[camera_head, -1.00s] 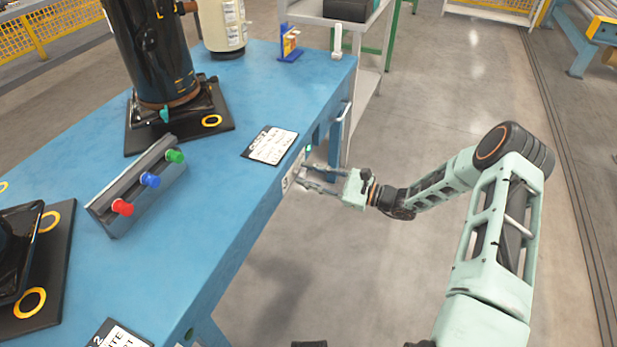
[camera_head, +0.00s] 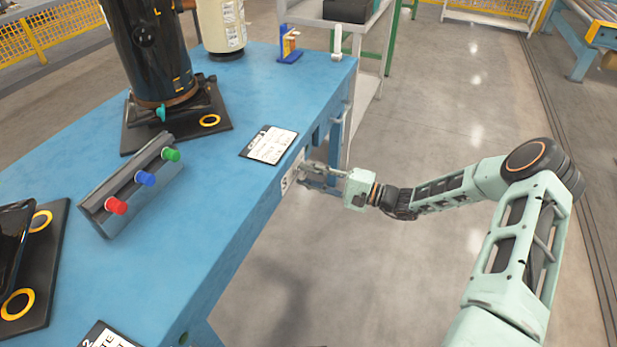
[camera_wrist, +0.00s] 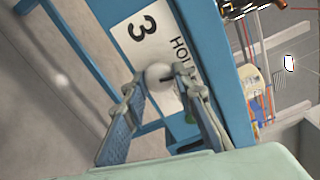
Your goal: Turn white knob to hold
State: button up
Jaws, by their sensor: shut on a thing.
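The white knob (camera_wrist: 158,75) shows in the wrist view on a white label plate (camera_wrist: 140,42) marked "3" and "HOL", with the rest of the word covered. The plate is on the blue side of the workbench. My gripper (camera_wrist: 162,92) is shut on the knob, with one finger on each side of it. In the head view my gripper (camera_head: 306,172) reaches the bench's right side from the right, at the white plate (camera_head: 290,176). The knob itself is too small or hidden to make out there.
A label card (camera_head: 269,145) lies near the edge. The floor to the right is clear.

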jog(key=shift+n, duration=1.2)
jog(key=o, duration=1.1)
jog(key=shift+o, duration=0.2)
jog(key=v, duration=1.2)
